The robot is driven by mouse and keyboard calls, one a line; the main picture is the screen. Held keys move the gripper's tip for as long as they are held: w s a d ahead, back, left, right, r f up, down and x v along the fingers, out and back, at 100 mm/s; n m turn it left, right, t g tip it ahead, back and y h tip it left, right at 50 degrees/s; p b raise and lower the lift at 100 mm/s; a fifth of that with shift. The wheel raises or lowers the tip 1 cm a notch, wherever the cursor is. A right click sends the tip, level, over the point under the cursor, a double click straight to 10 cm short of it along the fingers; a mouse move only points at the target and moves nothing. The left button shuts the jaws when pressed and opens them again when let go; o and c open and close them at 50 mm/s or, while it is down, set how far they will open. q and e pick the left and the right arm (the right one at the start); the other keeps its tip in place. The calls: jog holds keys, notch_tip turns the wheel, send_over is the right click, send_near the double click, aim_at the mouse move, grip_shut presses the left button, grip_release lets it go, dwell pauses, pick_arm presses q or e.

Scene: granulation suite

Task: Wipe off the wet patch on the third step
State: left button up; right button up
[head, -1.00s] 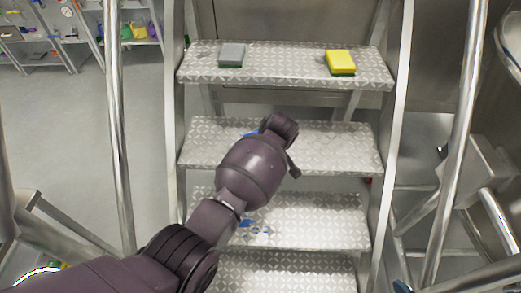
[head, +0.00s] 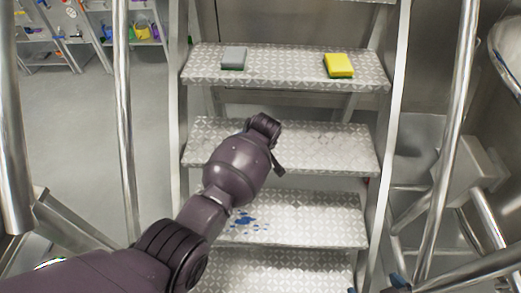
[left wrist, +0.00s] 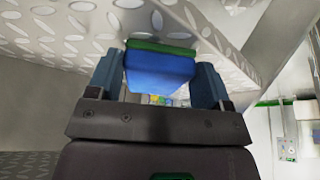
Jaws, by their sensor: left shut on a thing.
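My left gripper (left wrist: 160,75) is shut on a blue sponge with a green layer (left wrist: 160,68). In the left wrist view the sponge is close to a patterned metal step; I cannot tell if it touches. In the head view my left arm hides the sponge and fingertips, with the wrist over the middle step (head: 330,150). Blue wet splotches (head: 243,218) lie on the step below (head: 320,215), partly behind my arm. What appear to be the separated blue fingertips of my right gripper (head: 375,286) show at the bottom edge, empty.
A grey sponge (head: 234,57) and a yellow sponge (head: 338,65) lie on the step above (head: 285,65). Metal handrails (head: 125,120) stand at both sides of the stairs. Shelves with coloured items (head: 130,30) stand at the back left.

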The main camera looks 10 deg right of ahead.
pick_arm(q)
jog(key=shift+w+a+p, duration=0.2)
jog(key=shift+a+p, duration=0.15)
jog(key=shift+a, duration=0.65)
jog(key=shift+w+a+f, duration=0.1)
jog(key=shift+w+a, duration=0.1)
jog(key=shift+a, duration=0.75)
pick_arm(e)
jog(key=shift+w+r+t, duration=0.2)
jog(key=shift+w+r, duration=0.15)
jog(key=shift+r, duration=0.25)
jog(key=shift+w+r+t, duration=0.2)
jog(key=shift+w+r, duration=0.1)
jog(key=shift+r, duration=0.25)
pick_arm(q)
jog(key=shift+w, duration=0.1)
pick_arm(e)
jog(key=shift+f, duration=0.1)
